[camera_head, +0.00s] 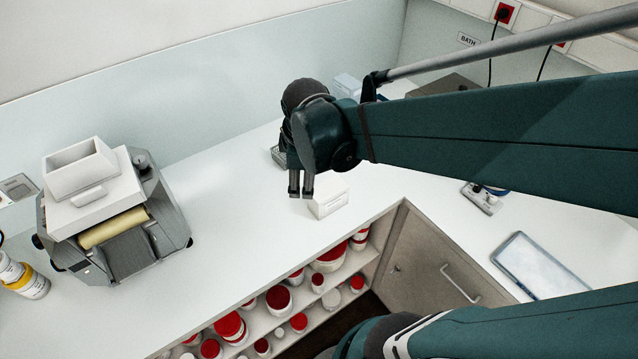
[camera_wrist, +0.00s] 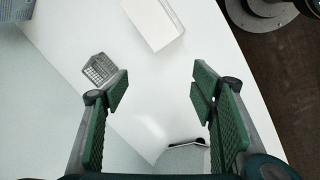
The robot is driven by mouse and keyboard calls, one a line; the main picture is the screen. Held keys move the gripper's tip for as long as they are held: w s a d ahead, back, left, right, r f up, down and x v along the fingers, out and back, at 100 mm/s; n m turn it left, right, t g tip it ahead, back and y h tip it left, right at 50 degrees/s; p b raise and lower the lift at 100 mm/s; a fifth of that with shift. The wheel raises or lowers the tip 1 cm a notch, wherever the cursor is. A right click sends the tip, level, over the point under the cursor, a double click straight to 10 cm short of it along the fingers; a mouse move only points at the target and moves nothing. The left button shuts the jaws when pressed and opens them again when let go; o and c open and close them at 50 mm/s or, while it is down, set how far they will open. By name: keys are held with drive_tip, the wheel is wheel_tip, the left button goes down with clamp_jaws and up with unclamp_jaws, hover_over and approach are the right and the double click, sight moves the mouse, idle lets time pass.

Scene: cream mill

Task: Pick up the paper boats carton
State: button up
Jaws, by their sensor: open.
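A small white box, which I take for the paper boats carton (camera_head: 328,203), stands on the white counter near its front edge. It also shows at the top of the wrist view (camera_wrist: 152,22); I cannot read a label. My gripper (camera_head: 301,192) points down just left of the carton in the head view. In the wrist view my gripper (camera_wrist: 160,88) is open, its green pads wide apart with nothing between them. The carton lies beyond the fingertips, not between them.
A small wire basket (camera_wrist: 98,70) sits near my gripper. A grey and white mill (camera_head: 115,215) stands at the left. A glass-topped tray (camera_head: 540,266) lies at the right. Shelves below the counter hold red-lidded tubs (camera_head: 278,297). The counter between mill and carton is clear.

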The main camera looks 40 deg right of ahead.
sight(328, 189)
drive_tip(key=d+f+n+g+p, duration=0.1)
drive_tip(key=d+f+n, duration=0.1)
drive_tip(key=d+f+n+g, duration=0.1)
drive_tip(key=d+n, duration=0.1)
drive_tip(key=w+d+f+n+p, duration=0.1)
drive_tip(key=d+f+n, duration=0.1)
drive_tip(key=d, duration=0.1)
drive_tip(key=shift+d+f+g+p, duration=0.1)
drive_tip(key=shift+f+g+p, duration=0.25)
drive_tip(key=shift+g, duration=0.05)
drive_tip(key=shift+d+f+n, duration=0.55)
drive_tip(key=shift+f+n, duration=0.05)
drive_tip(key=shift+n, duration=0.2)
drive_tip(key=shift+s+f, duration=0.1)
drive_tip(key=shift+d+f, duration=0.15)
drive_tip(key=shift+f, duration=1.05)
drive_tip(key=shift+f, duration=0.1)
drive_tip(key=shift+s+d+f, duration=0.1)
drive_tip(key=shift+d+f, duration=0.05)
drive_tip(key=shift+f, duration=1.1)
drive_tip(key=shift+s+d+f, duration=0.1)
drive_tip(key=shift+f, duration=1.15)
drive_tip(key=shift+c, duration=0.6)
